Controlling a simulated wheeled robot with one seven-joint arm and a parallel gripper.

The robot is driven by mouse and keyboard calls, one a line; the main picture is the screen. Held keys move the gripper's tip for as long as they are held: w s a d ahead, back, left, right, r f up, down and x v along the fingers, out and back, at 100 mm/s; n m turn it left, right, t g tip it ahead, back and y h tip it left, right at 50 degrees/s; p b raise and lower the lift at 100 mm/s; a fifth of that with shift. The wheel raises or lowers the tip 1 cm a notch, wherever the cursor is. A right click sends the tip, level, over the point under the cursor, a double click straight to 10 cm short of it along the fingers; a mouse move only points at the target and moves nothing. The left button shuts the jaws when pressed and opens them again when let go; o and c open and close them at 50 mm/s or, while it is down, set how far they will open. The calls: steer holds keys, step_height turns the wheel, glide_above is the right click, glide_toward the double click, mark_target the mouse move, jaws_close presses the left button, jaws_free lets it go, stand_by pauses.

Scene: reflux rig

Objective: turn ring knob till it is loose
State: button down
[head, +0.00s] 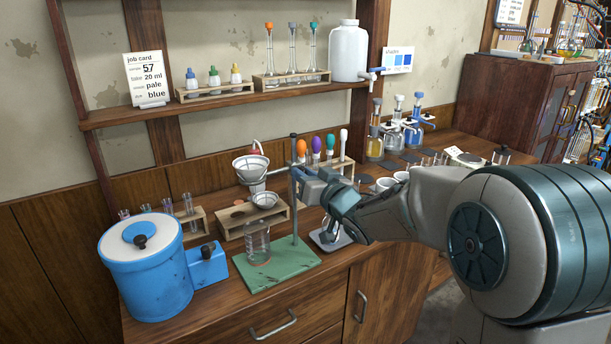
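A ring stand has a green base (270,268) and an upright metal rod (294,222). A ring arm (274,172) reaches left from the rod at mid-height, by a pale funnel (251,165). A clear glass vessel (257,243) stands on the green base below. My gripper (302,178) is at the rod, at about the height of the ring arm, coming in from the right. The ring knob cannot be made out; my gripper covers that spot. Its fingertips are too small and too hidden to show whether they are open, shut or touching the knob.
A blue lidded pot (147,275) stands at the left. A wooden rack (240,220) with a small dish (264,200) is behind the stand. Bulb-topped droppers (316,146) stand close behind my gripper. A balance-like tray (330,238) lies just right of the base.

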steer(key=shift+n+b, duration=0.3)
steer(key=shift+b, duration=0.15)
steer(key=n+b, duration=1.6)
steer(key=n, duration=0.5)
stand_by(0.5)
steer(key=c, duration=1.3)
jaws_free()
steer(key=shift+s, duration=0.1)
